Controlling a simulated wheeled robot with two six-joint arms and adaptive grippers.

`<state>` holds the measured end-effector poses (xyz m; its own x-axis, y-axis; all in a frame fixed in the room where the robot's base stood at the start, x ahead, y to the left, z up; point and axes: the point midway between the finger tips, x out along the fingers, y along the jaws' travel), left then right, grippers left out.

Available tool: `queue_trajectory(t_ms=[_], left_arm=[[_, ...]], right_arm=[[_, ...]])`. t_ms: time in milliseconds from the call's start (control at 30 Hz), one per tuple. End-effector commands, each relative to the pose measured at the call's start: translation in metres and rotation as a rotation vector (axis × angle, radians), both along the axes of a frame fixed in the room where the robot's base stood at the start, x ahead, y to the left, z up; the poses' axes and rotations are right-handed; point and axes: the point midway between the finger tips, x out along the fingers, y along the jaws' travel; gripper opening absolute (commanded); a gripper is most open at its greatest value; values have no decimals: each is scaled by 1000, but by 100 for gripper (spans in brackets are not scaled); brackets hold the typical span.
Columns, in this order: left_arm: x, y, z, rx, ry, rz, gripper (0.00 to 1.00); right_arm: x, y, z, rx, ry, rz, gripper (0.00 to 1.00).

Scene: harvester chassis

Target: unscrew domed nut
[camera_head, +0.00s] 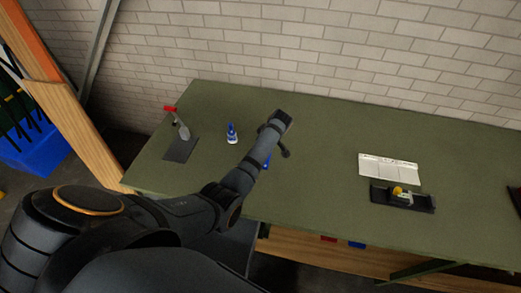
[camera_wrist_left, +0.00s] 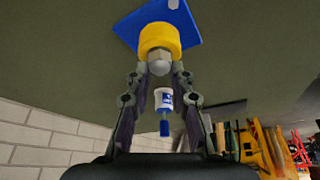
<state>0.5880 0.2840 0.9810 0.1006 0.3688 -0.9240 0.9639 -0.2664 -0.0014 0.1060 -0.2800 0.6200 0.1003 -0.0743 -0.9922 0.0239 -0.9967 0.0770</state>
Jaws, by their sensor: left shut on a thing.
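The domed nut (camera_wrist_left: 159,66) is a small grey cap at the end of a yellow round collar (camera_wrist_left: 159,38). The collar sits on a blue plate (camera_wrist_left: 182,22) on the green bench. My left gripper (camera_wrist_left: 159,71) has its two fingertips on either side of the nut and is shut on it. In the head view my left arm reaches over the bench and hides the nut and most of the fixture. Only a bit of blue shows beside the arm. My right gripper is in neither view.
A blue-and-white bottle (camera_head: 232,134) stands left of my arm, also visible in the wrist view (camera_wrist_left: 164,103). A red-handled clamp (camera_head: 181,124) on a dark plate (camera_head: 180,149) is farther left. Right are a white sheet (camera_head: 388,169) and a black tray (camera_head: 422,203). Bench between is clear.

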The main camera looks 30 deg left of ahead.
Motion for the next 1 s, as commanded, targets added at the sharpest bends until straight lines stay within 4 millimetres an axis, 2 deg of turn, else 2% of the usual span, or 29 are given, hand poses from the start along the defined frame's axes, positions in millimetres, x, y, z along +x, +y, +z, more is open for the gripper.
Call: queue_trajectory(t_ms=[233,633,1000], left_arm=[[0,0,-1,0,-1,143,0],[0,0,-1,0,-1,173,0],[0,0,-2,0,0,385,0]], right_arm=[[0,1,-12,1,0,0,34],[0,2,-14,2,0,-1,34],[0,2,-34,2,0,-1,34]])
